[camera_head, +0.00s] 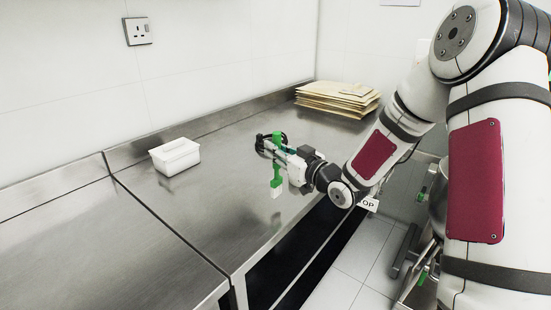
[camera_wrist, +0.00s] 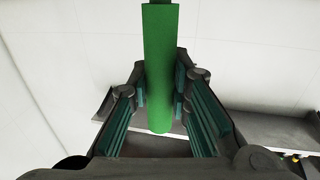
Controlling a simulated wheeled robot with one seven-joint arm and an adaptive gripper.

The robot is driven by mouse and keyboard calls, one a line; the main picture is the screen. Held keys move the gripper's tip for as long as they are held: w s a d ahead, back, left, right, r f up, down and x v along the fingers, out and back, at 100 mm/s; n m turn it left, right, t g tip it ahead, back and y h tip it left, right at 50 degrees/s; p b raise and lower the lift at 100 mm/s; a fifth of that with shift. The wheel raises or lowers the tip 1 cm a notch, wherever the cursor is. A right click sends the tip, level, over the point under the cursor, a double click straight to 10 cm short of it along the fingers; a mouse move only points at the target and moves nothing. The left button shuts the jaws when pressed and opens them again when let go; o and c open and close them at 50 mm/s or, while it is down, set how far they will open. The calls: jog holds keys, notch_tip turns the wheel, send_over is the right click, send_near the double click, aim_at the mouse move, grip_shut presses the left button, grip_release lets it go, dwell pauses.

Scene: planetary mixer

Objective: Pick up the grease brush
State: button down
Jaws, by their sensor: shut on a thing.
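The grease brush (camera_head: 277,178) has a green handle and a pale tip at its lower end. It hangs roughly upright over the steel worktop in the head view. My gripper (camera_head: 268,147) is shut on the brush's green handle. In the wrist view the green handle (camera_wrist: 159,65) stands between the teal pads of my gripper (camera_wrist: 162,95). The pale tip is hidden in the wrist view. I cannot tell exactly how far the tip is above the worktop.
A white rectangular container (camera_head: 175,158) stands on the steel worktop (camera_head: 130,235), left of my gripper. A stack of brown envelopes or papers (camera_head: 338,99) lies at the back right. The worktop's front edge runs below my gripper. The worktop's left part is clear.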

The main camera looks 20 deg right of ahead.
jog(key=s+a+r+v, duration=0.1)
jog(key=a+v, duration=0.1)
jog(key=v, duration=1.3)
jog(key=shift+p, duration=0.45)
jog(key=shift+s+d+r, duration=0.1)
jog(key=shift+d, duration=0.1)
